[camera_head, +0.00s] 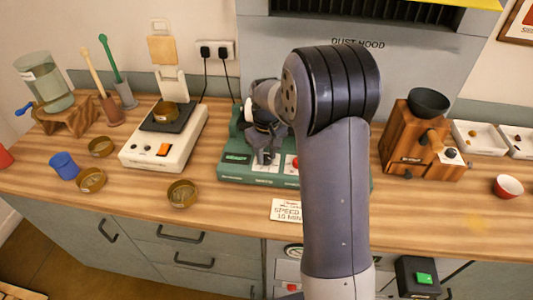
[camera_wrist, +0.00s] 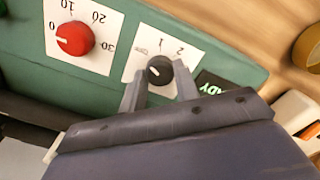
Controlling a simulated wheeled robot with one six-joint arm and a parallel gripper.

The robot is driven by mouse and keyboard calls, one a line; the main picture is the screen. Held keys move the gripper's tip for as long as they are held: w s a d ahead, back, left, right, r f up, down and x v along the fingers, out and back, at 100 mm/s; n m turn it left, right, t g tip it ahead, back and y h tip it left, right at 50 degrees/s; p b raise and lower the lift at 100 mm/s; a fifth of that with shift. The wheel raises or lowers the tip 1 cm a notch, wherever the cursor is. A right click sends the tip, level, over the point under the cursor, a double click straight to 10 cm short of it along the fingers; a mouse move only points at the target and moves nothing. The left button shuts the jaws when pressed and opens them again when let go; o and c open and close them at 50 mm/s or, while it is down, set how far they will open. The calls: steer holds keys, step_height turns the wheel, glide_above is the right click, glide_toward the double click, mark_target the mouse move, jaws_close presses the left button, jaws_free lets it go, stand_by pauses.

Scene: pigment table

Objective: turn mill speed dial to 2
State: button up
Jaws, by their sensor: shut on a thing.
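The mill speed dial is a small black knob (camera_wrist: 160,70) on a white card, marked with figures including 1 and 2, on the green machine's panel (camera_wrist: 120,15). A short pale mark shows on its face, but which figure it points to is not clear. My gripper (camera_wrist: 160,84) is shut on the black knob, one finger on each side. In the head view, my gripper (camera_head: 265,157) is low at the front of the green machine (camera_head: 230,174), and the knob is hidden there.
A red dial (camera_wrist: 75,38) with a 0 to 30 scale sits beside the black knob. A dark display (camera_wrist: 212,88) lies on its other side. A white scale (camera_head: 135,152) stands left of the machine, and a wooden grinder (camera_head: 395,140) stands right.

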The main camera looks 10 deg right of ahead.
mark_target(267, 157)
steer(key=m, duration=0.8)
steer(key=shift+m, duration=0.3)
steer(key=m, duration=0.4)
steer(key=shift+m, duration=2.2)
steer(key=o, duration=1)
steer(key=shift+c, duration=0.2)
step_height(267, 157, up, 11)
steer(key=b, duration=0.1)
